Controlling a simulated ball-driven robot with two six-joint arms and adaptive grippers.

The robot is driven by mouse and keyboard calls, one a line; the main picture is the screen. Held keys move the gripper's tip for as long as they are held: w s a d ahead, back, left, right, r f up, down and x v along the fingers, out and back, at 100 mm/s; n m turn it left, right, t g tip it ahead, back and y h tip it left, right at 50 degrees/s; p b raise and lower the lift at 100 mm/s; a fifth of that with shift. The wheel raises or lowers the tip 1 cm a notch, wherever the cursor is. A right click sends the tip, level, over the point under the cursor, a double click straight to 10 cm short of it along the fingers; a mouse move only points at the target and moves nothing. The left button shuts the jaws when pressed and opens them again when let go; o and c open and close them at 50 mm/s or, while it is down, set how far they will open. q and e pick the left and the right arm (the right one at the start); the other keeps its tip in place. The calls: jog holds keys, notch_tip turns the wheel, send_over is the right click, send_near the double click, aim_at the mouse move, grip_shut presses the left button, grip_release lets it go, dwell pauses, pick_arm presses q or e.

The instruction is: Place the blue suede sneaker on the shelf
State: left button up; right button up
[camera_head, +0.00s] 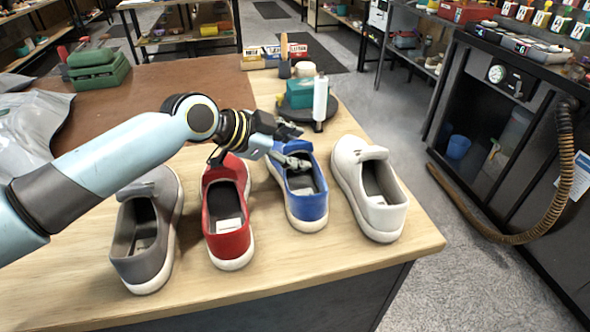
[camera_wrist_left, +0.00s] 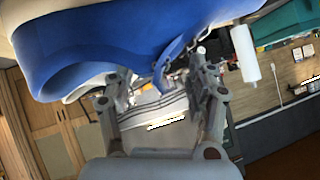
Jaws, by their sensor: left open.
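The blue suede sneaker (camera_head: 311,207), with a white sole, sits on the wooden table between a red sneaker and a white one, its heel toward the near edge. My left gripper (camera_head: 289,152) is at its tongue, with a finger over the shoe's opening. In the left wrist view the blue sneaker (camera_wrist_left: 100,45) fills the top. The open fingers of my left gripper (camera_wrist_left: 160,85) reach up to it, and a blue flap shows between them. Contact is unclear. A wooden shelf unit (camera_head: 190,38) stands at the back. My right gripper is out of view.
A red sneaker (camera_head: 229,240) and a white sneaker (camera_head: 383,215) flank the blue one closely; a grey sneaker (camera_head: 140,262) is farther left. A white roll (camera_head: 320,100) stands behind. A dark cabinet (camera_head: 500,130) is at right. The table's front right corner is clear.

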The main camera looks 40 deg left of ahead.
pick_arm(q)
grip_shut()
dwell(0.5)
